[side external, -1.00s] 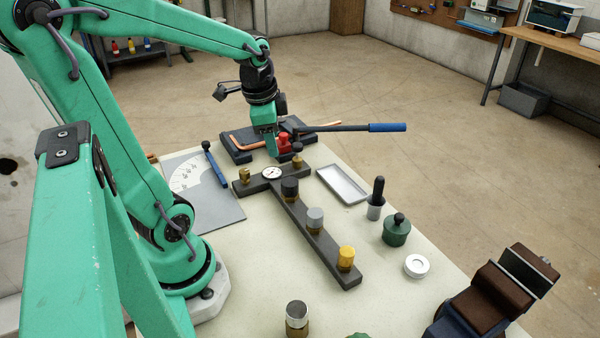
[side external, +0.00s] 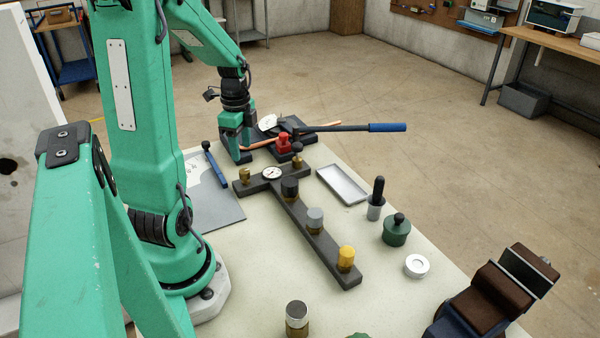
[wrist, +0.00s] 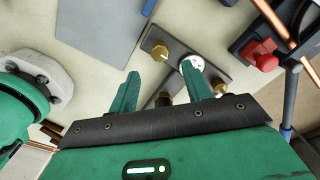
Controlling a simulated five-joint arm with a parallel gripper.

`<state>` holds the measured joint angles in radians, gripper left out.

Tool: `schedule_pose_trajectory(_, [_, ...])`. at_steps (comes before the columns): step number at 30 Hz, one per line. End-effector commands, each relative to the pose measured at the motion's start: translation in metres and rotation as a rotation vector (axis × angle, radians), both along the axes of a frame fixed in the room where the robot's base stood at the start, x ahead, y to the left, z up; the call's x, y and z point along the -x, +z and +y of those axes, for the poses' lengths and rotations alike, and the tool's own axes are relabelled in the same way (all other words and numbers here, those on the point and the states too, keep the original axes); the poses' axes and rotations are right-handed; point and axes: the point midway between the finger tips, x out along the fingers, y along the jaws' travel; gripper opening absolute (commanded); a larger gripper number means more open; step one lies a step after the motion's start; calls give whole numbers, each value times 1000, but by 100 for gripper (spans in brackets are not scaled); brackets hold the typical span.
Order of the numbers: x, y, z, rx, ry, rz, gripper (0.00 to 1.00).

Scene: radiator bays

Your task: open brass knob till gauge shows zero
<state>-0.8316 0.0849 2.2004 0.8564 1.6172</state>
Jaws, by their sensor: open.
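The brass knob (side external: 245,176) stands at the left end of the dark manifold's crossbar (side external: 259,184). The white round gauge (side external: 272,173) sits beside it; its reading is too small to make out. My gripper (side external: 241,158) hangs just above and behind the brass knob, fingers down and empty. In the wrist view my gripper (wrist: 160,68) is open, with the brass knob (wrist: 160,52) showing between and beyond the fingertips. The gauge (wrist: 191,63) is partly hidden there by the right finger.
Black (side external: 290,188), grey (side external: 315,219) and yellow (side external: 345,258) knobs line the manifold's long bar. A red part (side external: 283,143), a copper pipe and a blue-handled lever (side external: 387,127) lie behind. A metal tray (side external: 342,184) is to the right, a grey plate (side external: 218,212) to the left.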

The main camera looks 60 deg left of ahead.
Motion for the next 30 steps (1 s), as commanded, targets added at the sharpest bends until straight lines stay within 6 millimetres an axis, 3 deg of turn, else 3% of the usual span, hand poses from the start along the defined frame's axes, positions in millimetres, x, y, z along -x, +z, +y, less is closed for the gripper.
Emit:
schedule_pose_trajectory(18, [0,-61,-1,3,1,3,49])
schedule_pose_trajectory(30, [0,-75,-1,1,1,1,49])
